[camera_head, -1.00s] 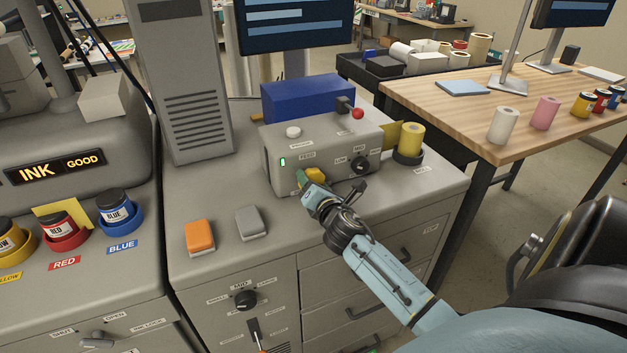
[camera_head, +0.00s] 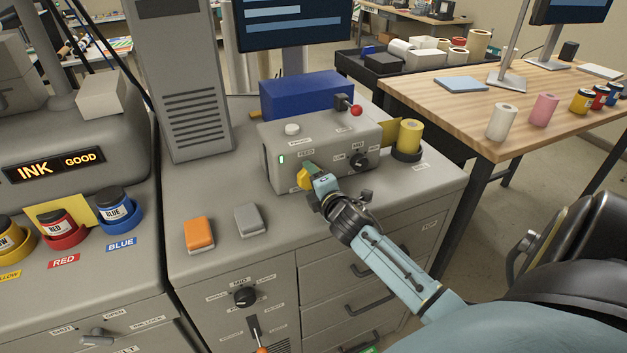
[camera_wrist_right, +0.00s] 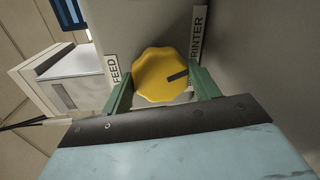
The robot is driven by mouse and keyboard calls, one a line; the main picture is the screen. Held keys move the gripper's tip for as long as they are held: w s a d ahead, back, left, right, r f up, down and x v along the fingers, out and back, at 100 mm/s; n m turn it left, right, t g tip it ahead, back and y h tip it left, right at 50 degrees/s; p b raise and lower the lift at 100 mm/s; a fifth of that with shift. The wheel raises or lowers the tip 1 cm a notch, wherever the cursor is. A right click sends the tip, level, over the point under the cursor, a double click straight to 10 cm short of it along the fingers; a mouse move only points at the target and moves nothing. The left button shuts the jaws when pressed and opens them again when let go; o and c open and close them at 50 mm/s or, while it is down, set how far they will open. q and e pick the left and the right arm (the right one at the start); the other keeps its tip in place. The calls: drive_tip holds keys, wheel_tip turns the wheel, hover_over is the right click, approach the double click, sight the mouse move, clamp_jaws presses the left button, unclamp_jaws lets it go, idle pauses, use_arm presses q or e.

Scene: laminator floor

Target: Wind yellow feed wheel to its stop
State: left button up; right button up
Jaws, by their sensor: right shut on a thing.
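The yellow feed wheel (camera_head: 304,178) is on the front face of the grey laminator box (camera_head: 272,158), under the FEED label. Its lobed yellow face fills the middle of the right wrist view (camera_wrist_right: 162,74), with a dark pointer mark toward its right edge. My right gripper (camera_head: 309,174) is shut on the wheel, with one green finger on each side of it in the wrist view (camera_wrist_right: 161,90). Part of the wheel is hidden by the gripper in the head view. My left gripper is not in view.
The box also carries a black dial (camera_head: 360,162), a white button (camera_head: 292,129) and a red-knobbed lever (camera_head: 355,110). A yellow roll (camera_head: 410,134) stands to its right. Orange (camera_head: 199,234) and grey (camera_head: 248,219) blocks lie on the cabinet top in front.

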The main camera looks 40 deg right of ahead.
drive_tip(key=shift+f, duration=0.1)
idle(0.3)
drive_tip(key=o, duration=1)
drive_tip(key=shift+c, duration=0.2)
drive_tip(key=b+v, duration=0.1)
drive_tip(key=v, duration=1.2)
drive_tip(key=shift+s+b, duration=0.2)
drive_tip(key=shift+b, duration=0.15)
drive_tip(key=shift+a, duration=0.1)
